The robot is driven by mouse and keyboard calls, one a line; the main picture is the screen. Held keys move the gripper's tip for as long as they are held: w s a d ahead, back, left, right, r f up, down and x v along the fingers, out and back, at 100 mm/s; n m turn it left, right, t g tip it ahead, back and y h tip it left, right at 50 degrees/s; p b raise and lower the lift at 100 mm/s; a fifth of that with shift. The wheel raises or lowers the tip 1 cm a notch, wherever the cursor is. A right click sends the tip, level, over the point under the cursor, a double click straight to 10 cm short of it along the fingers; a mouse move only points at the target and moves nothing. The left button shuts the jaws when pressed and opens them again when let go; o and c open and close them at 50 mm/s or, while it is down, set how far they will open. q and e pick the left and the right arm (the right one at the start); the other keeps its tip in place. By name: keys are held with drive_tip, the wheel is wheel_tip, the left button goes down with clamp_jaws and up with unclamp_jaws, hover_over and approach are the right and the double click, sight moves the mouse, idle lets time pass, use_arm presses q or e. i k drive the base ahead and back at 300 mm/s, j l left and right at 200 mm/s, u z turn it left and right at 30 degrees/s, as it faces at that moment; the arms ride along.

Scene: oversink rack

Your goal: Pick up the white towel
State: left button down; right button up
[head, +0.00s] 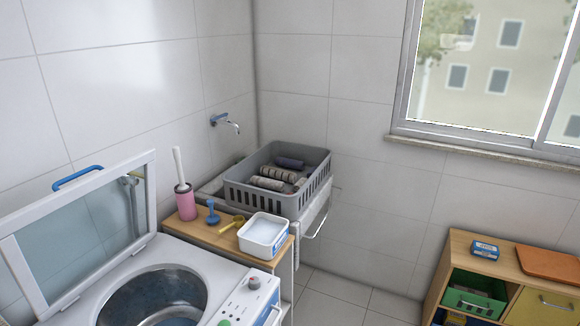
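Several rolled cloths lie in a grey slotted basket (234,191). One is dark purple-grey (289,163), and others look pale beige or grey with stripes, such as the roll in front (268,183). I cannot make out a plainly white towel among them. A white surface (310,218) shows below the basket's right side, beside a thin metal bar; I cannot tell if it is cloth or the sink's side. The basket's walls hide part of its contents. Neither of my grippers is in view.
A wooden shelf (208,236) before the basket holds a white tub (264,236), a pink brush holder (186,203), a blue item and a yellow scoop. An open-lidded washer (225,280) stands front left. A wooden cabinet (457,255) is at right; floor shows between.

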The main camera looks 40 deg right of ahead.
sight(255, 180)
drive_tip(key=l+u, duration=0.25)
drive_tip(key=l, duration=1.4)
